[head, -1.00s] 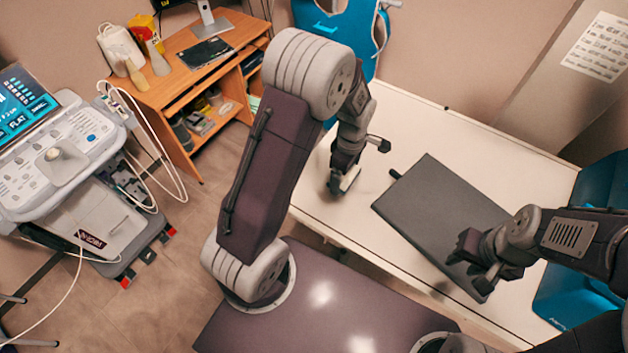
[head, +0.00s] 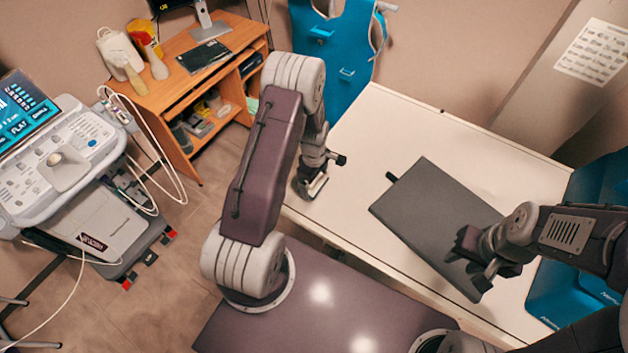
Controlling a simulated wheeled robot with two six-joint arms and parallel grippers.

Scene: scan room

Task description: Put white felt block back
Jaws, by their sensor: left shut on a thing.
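My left gripper (head: 312,188) points down at the left edge of the white table, with its arm crossing in front of the desk side. It is shut on a small pale piece, seemingly the white felt block (head: 316,186), of which little shows between the dark fingers. My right gripper (head: 472,264) is over the lower right part of a dark grey board (head: 425,215). Its fingers look apart, with nothing seen between them.
The white table (head: 410,125) has clear room behind the board. A blue apron (head: 335,50) hangs behind it, and blue padding (head: 590,200) is at right. A wooden desk (head: 165,90) and an ultrasound machine (head: 60,150) stand at left.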

